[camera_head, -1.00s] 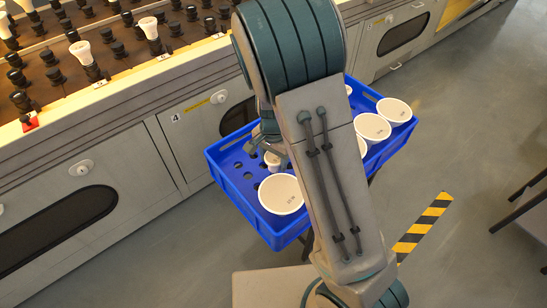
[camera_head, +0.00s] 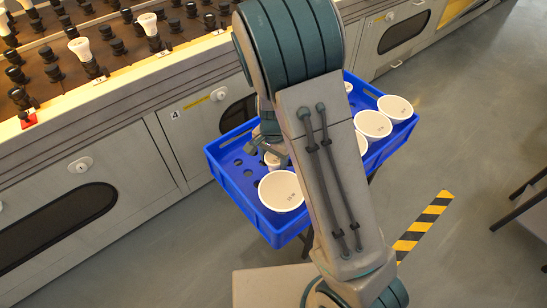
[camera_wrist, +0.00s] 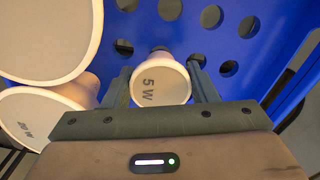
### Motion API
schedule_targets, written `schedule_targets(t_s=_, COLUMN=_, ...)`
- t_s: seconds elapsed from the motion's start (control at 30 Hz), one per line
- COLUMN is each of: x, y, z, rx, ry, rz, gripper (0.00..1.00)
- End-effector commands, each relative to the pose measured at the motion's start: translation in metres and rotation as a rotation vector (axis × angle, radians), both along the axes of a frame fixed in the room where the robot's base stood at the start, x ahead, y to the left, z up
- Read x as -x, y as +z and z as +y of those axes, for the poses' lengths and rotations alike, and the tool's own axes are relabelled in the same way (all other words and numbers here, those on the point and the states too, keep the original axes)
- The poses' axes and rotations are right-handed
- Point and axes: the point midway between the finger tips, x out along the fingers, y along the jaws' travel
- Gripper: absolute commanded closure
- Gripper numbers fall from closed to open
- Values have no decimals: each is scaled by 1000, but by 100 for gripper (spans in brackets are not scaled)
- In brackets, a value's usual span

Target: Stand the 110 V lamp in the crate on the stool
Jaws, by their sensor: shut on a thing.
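The blue crate (camera_head: 243,194) stands on a dark-legged stool, mostly hidden beneath it. My gripper (camera_head: 266,146) is low over the crate's left part. In the wrist view my gripper (camera_wrist: 160,88) has its two fingers on either side of a small white lamp (camera_wrist: 161,80) marked "5 W". This lamp is within the crate, its face towards the wrist camera and its lower end near the perforated floor. I cannot read a 110 V mark on it. In the head view its rim (camera_head: 271,161) shows just below the fingers.
A large white lamp (camera_head: 282,192) stands close to the gripper in the crate. More white lamps (camera_head: 372,125) stand at the crate's right end. Empty holes (camera_wrist: 211,17) lie beside the held lamp. A grey bench (camera_head: 108,165) with sockets runs behind the crate.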

Motion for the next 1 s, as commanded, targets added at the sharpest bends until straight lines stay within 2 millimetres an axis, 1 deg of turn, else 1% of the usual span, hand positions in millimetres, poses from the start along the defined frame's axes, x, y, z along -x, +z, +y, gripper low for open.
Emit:
schedule_targets(t_s=0.77, x=0, y=-24, z=0, rx=0, ry=-1, rz=-1, gripper=70)
schedule_targets(t_s=0.8, x=0, y=-24, z=0, rx=0, ry=-1, rz=-1, gripper=42)
schedule_targets(t_s=0.87, x=0, y=-23, z=0, rx=0, ry=-1, rz=-1, gripper=25)
schedule_targets(t_s=0.9, x=0, y=-23, z=0, rx=0, ry=-1, rz=-1, gripper=22)
schedule_targets(t_s=1.0, x=0, y=-23, z=0, rx=1, ry=-1, rz=-1, gripper=22)
